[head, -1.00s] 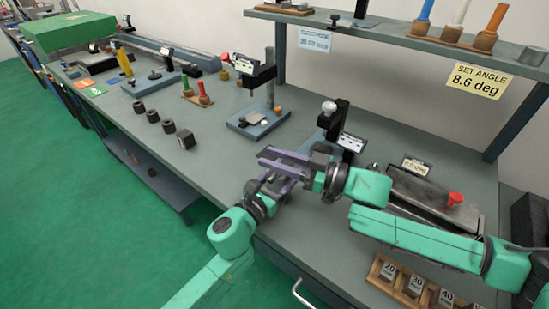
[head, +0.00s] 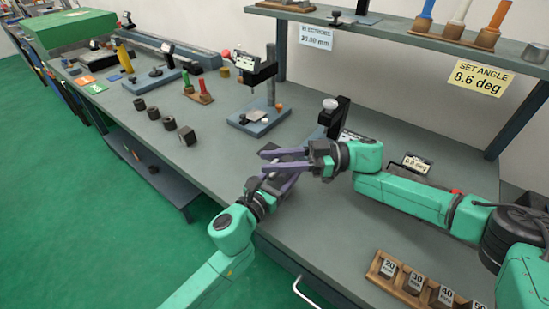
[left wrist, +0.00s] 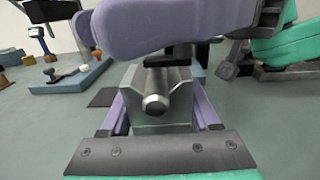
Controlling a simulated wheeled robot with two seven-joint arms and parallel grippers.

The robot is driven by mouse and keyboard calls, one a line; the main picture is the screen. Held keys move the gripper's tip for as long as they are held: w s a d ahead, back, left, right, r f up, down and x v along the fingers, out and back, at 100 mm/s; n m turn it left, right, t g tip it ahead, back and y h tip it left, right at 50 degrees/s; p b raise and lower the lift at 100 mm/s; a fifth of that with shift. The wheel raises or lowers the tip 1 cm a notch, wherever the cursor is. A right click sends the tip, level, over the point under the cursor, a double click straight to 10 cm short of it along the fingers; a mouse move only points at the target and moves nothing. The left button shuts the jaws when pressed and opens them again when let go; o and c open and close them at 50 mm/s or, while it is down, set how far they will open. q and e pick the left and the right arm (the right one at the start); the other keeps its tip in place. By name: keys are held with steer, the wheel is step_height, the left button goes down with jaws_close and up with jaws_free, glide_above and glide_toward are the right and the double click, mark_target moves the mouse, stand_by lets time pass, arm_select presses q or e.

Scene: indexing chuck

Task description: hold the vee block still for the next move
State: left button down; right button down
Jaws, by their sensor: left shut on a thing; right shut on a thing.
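The vee block (left wrist: 150,122) is a grey metal block, upright in the left wrist view. A round metal bar (left wrist: 156,103) lies in it, end towards the camera. My left gripper (head: 274,182) is shut on the block, with a purple finger on each side (left wrist: 160,118). In the head view the fingers mostly hide the block. My right gripper (head: 272,160) reaches in from the right, just above the block. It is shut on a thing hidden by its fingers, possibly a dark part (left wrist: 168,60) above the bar.
A gauge stand (head: 262,118) stands behind on a blue base. Several dark round pieces (head: 154,113) lie to the left. A black upright with a white knob (head: 332,112) is close behind the right gripper. A wooden tray (head: 385,268) of numbered blocks lies at the front right.

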arm_select(q)
steer(key=shift+f, duration=0.3)
arm_select(e)
steer(key=shift+s+a+n+g, duration=0.1)
steer(key=shift+s+n+g, duration=0.2)
steer(key=shift+n+g, duration=0.45)
steer(key=shift+s, duration=0.1)
steer(key=c, duration=0.6)
jaws_free()
steer(key=shift+o, duration=0.2)
steer(key=shift+w+d, duration=0.25)
steer(key=shift+d, duration=0.25)
steer(key=v, duration=0.6)
steer(key=shift+d, duration=0.3)
steer(key=shift+r, duration=0.1)
